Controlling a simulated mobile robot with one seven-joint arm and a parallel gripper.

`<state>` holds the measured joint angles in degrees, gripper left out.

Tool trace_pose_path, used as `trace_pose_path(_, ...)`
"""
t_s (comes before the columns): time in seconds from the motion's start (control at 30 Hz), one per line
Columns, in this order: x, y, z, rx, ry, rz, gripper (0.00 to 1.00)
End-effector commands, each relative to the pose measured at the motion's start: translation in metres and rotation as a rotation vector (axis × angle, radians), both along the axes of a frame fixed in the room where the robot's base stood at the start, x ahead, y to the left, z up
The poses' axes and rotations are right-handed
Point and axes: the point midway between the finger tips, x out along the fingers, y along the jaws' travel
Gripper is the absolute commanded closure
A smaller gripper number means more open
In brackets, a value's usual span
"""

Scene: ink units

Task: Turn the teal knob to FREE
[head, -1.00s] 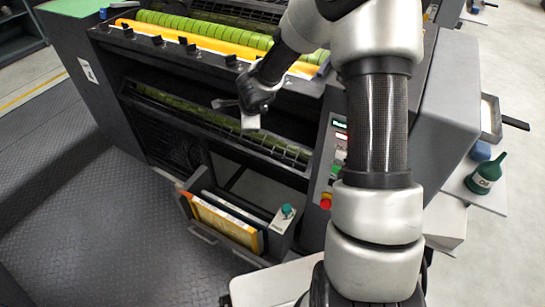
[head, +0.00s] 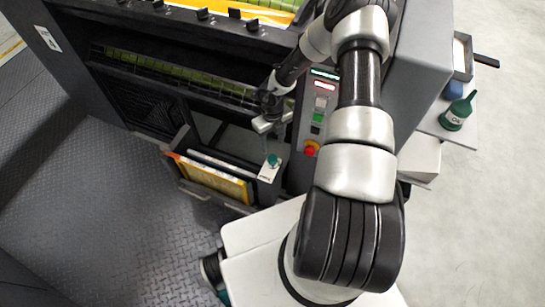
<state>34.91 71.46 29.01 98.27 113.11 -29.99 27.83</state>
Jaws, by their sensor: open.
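The teal knob (head: 272,160) sits on top of a small light-grey block (head: 267,174) at the right end of the open low drawer. The marking on the block is too small to read, so the knob's setting cannot be told. My gripper (head: 267,128) is above and slightly behind the knob in the picture, apart from it. It is open and empty, with its fingers partly hidden by their angle.
The open drawer (head: 183,186) holds upright yellow and white plates (head: 215,180). A control panel (head: 317,120) with a red button (head: 310,149) stands right of the knob. A green oil bottle (head: 457,112) stands on a side shelf. The floor at left is clear.

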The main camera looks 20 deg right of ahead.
Motion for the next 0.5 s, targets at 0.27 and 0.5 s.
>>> trace_pose_path(0.27,0.0,0.0,-0.062,0.0,0.001,0.0,0.52)
trace_pose_path(0.5,0.0,0.001,-0.09,0.0,-0.001,0.001,0.52)
